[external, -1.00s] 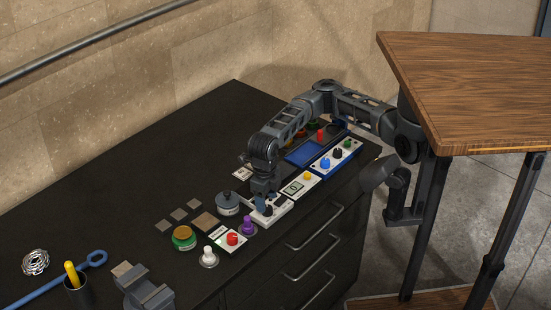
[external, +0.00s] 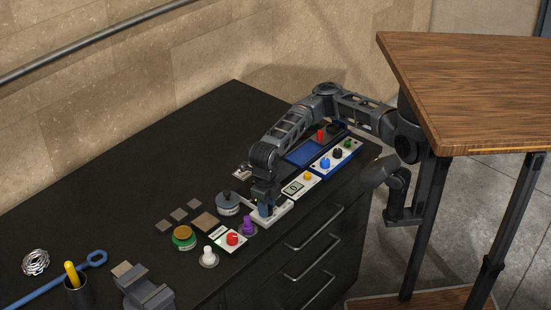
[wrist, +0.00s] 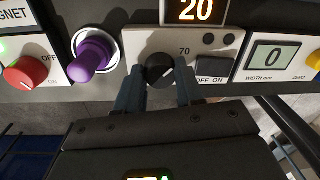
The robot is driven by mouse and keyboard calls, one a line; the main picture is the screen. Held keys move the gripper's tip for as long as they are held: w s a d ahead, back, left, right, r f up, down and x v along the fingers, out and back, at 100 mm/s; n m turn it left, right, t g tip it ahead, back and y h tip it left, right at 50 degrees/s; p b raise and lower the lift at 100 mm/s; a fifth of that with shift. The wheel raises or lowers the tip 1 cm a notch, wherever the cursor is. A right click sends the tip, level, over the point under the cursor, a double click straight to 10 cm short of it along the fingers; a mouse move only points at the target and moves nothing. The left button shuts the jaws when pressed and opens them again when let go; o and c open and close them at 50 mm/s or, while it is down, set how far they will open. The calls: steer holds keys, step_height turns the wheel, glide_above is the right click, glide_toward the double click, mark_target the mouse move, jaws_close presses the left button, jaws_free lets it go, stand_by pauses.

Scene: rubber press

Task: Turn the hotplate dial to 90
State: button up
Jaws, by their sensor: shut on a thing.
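The hotplate control (wrist: 215,50) is a white panel with a display (wrist: 196,10) that reads 20. Its dial (wrist: 157,68) is a round black knob with a light pointer mark toward the upper right. The printed number 70 stands above and right of the dial. My gripper (wrist: 158,86) has its two blue-grey fingers on either side of the dial and is shut on it. In the external view my gripper (external: 266,208) points down onto the white panel (external: 284,212) and hides the dial. The mark for 90 cannot be made out.
Left of the panel are a purple knob (wrist: 95,52) and a red dial (wrist: 25,73) on a magnet panel. Right of it is a width gauge (wrist: 270,58) reading 0. A grey round pot (external: 228,204) stands close behind my gripper. The bench front edge is near.

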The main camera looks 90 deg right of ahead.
steer(key=c, duration=0.3)
steer(key=shift+r, duration=0.1)
steer(key=m+p, duration=0.3)
steer(key=m, duration=0.2)
steer(key=m+p, duration=0.3)
steer(key=m, duration=0.3)
steer(key=shift+d, duration=0.1)
steer(key=m+p, duration=0.3)
steer(key=m, duration=0.3)
steer(key=shift+m+y, duration=0.3)
steer(key=shift+y, duration=0.1)
steer(key=m+p, duration=0.2)
steer(key=m, duration=0.1)
steer(key=shift+s+d, duration=0.1)
steer(key=shift+m+p, duration=0.7)
steer(key=shift+m, duration=0.6)
